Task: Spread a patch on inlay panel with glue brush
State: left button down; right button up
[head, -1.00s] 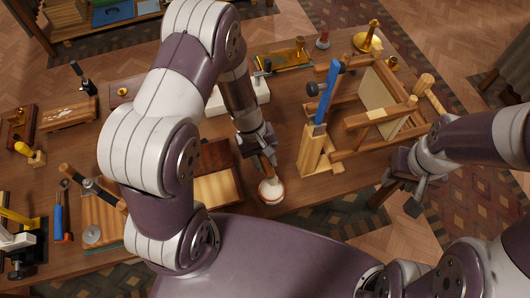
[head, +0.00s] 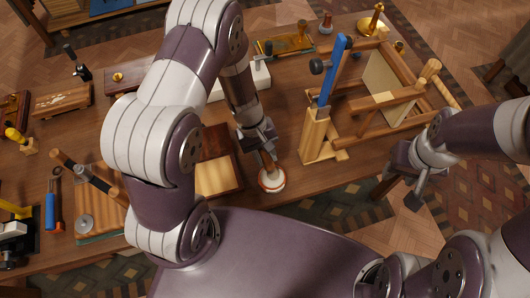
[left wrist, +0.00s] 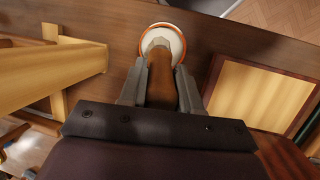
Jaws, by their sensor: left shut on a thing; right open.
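My left gripper (head: 263,150) is shut on the brown handle of the glue brush (head: 268,163), which points down. The brush's lower end is over or in a round white pot with a reddish rim (head: 272,182); I cannot tell whether the bristles touch its contents. In the left wrist view the handle (left wrist: 162,88) runs between the fingers to the pot (left wrist: 163,32). The inlay panel (head: 217,178), pale wood with a dark reddish frame, lies just left of the pot, partly hidden by my left arm. My right gripper (head: 413,190) is open and empty at the table's right edge.
A striped board (head: 97,203) and a blue-handled tool (head: 50,210) lie at left.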

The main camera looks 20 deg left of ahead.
pick_arm(q)
jog(key=shift+f+b, duration=0.7)
dwell(1.5)
notch_tip(320, 180, up, 7)
jog(key=p, duration=0.6)
jog(key=shift+r, duration=0.1)
dwell(0.5)
